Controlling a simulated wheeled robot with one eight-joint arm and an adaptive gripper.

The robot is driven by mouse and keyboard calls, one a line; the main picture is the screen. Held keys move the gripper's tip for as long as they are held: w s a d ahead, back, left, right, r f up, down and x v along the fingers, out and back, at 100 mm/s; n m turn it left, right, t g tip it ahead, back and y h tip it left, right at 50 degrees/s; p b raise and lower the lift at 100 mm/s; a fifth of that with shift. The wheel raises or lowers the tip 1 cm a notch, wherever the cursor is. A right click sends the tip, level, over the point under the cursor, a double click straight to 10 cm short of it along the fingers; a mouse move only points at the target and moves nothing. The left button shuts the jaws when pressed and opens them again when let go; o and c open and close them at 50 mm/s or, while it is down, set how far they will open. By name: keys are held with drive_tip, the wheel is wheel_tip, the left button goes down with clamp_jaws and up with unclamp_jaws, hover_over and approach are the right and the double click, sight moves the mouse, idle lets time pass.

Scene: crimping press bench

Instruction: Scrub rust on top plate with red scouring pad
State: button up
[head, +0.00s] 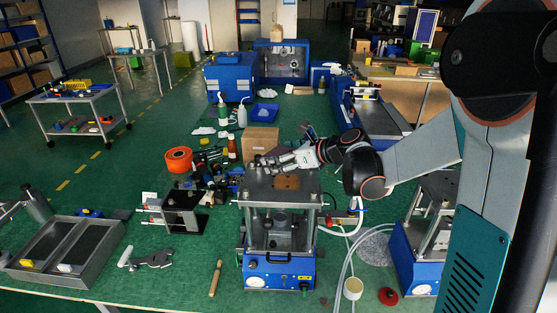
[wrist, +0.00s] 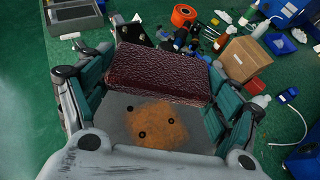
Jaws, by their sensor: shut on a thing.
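The press's grey top plate (head: 256,188) sits on posts above a blue base in the head view. An orange-brown rust patch (head: 287,182) marks it. In the wrist view the plate (wrist: 116,121) shows between my fingers, with the rust (wrist: 160,126) and several dark holes. My gripper (head: 268,163) is at the plate's far edge. In the wrist view my gripper (wrist: 158,88) is shut on the dark red scouring pad (wrist: 165,74), held crosswise beyond the rust. I cannot tell whether the pad touches the plate. The pad is not clearly visible in the head view.
A cardboard box (head: 260,140) and an orange spool (head: 178,160) stand behind the press. A black stand (head: 182,211) is at its left, a metal tray (head: 70,248) farther left. A second press (head: 425,240) and hoses are at right. A wooden-handled tool (head: 216,278) lies in front.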

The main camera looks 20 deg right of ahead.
sight(283, 184)
drive_tip(key=shift+s+d+f+m+t+h, duration=0.25)
drive_tip(key=shift+f+m+t+h, duration=0.15)
drive_tip(key=shift+m+t, duration=0.25)
drive_tip(key=shift+f+b, duration=2.2)
drive_tip(key=shift+f, duration=0.8)
drive_tip(key=shift+s+d+r, duration=0.1)
drive_tip(key=shift+s+d, duration=0.15)
drive_tip(key=shift+d, duration=0.5)
drive_tip(key=shift+s+d+f, duration=0.1)
drive_tip(key=shift+s+d, duration=0.1)
drive_tip(key=shift+d, duration=0.55)
drive_tip(key=shift+s+d+r, duration=0.1)
drive_tip(key=shift+s+d, duration=0.15)
drive_tip(key=shift+d, duration=0.5)
drive_tip(key=shift+w+a+b, duration=0.2)
drive_tip(key=shift+w+a, duration=0.05)
drive_tip(key=shift+a, duration=0.5)
drive_tip(key=shift+w+a+b, duration=0.2)
drive_tip(key=shift+a+b, duration=0.05)
drive_tip(key=shift+a, duration=0.5)
drive_tip(key=shift+w+a+b, duration=0.2)
drive_tip(key=shift+w+a, duration=0.05)
drive_tip(key=shift+a, duration=0.5)
